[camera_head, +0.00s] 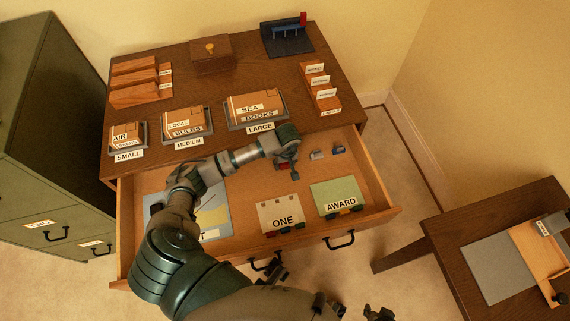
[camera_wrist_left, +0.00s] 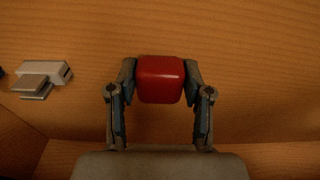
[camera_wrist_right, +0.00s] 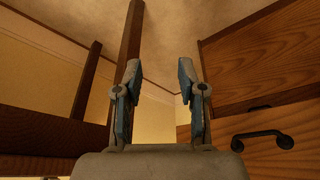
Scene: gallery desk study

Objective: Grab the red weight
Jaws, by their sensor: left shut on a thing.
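The red weight (camera_wrist_left: 160,80) is a small block with rounded edges. In the left wrist view it sits between the two fingers of my left gripper (camera_wrist_left: 160,72), which is shut on it. In the head view my left gripper (camera_head: 288,160) reaches down into the open drawer (camera_head: 370,180), and only a bit of red shows beneath it. I cannot tell whether the weight touches the drawer floor. My right gripper (camera_wrist_right: 160,80) is open and empty, outside the drawer; in the head view its fingers show at the bottom edge.
Small grey blocks (camera_head: 338,149) lie in the drawer right of my left gripper. An AWARD card (camera_head: 335,193) and a ONE card (camera_head: 279,212) lie nearer the front. Labelled boxes stand on the desk (camera_head: 225,80) behind. A side table (camera_head: 460,240) stands at right.

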